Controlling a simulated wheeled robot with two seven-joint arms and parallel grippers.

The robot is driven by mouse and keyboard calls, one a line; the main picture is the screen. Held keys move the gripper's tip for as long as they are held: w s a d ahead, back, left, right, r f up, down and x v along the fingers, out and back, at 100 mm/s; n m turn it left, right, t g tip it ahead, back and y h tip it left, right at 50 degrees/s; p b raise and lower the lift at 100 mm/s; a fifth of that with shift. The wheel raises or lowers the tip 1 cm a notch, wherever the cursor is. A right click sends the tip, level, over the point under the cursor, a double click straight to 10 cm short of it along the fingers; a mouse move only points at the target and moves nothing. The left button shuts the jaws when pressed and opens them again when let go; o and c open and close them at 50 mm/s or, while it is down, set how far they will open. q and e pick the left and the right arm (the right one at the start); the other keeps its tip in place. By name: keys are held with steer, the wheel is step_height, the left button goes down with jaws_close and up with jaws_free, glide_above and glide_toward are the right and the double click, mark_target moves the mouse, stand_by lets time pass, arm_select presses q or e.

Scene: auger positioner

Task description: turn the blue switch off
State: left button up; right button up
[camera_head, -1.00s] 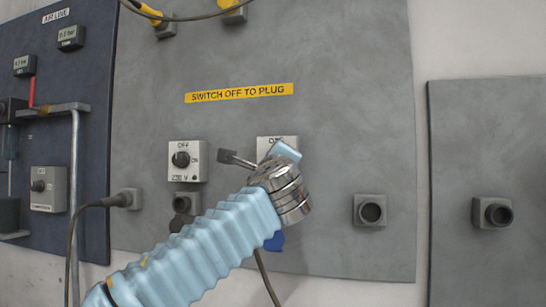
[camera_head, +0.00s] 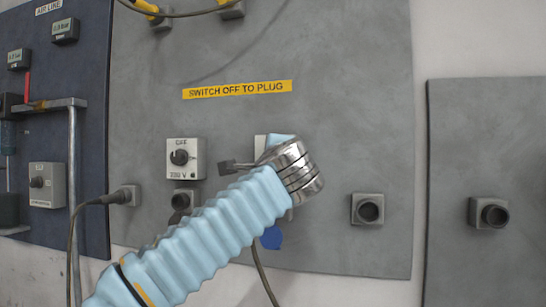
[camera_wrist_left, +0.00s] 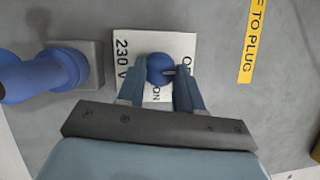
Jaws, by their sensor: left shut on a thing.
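The blue switch is a round blue knob (camera_wrist_left: 159,68) on a white plate (camera_wrist_left: 127,42) in the left wrist view. The plate reads 230 V, ON and a partly covered word starting with O. A pale mark on the knob faces roughly toward that covered word; its exact angle is hard to tell. My left gripper (camera_wrist_left: 160,78) has a finger on either side of the knob and is shut on it. In the head view my left gripper (camera_head: 278,143) covers the knob and most of the plate (camera_head: 260,145). My right gripper is not in view.
A blue plug (camera_head: 271,238) with a cable sits below the switch and also shows in the wrist view (camera_wrist_left: 45,75). A similar switch with a dark knob (camera_head: 179,157) is at left. Empty sockets (camera_head: 370,210) are at right. A yellow label (camera_head: 237,90) is above.

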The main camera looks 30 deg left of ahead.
arm_select(q)
steer(key=o, duration=1)
steer(key=shift+o, duration=0.2)
steer(key=b+v, duration=0.2)
steer(key=v, duration=1.1)
steer(key=shift+s+d, duration=0.2)
steer(key=shift+s, duration=0.15)
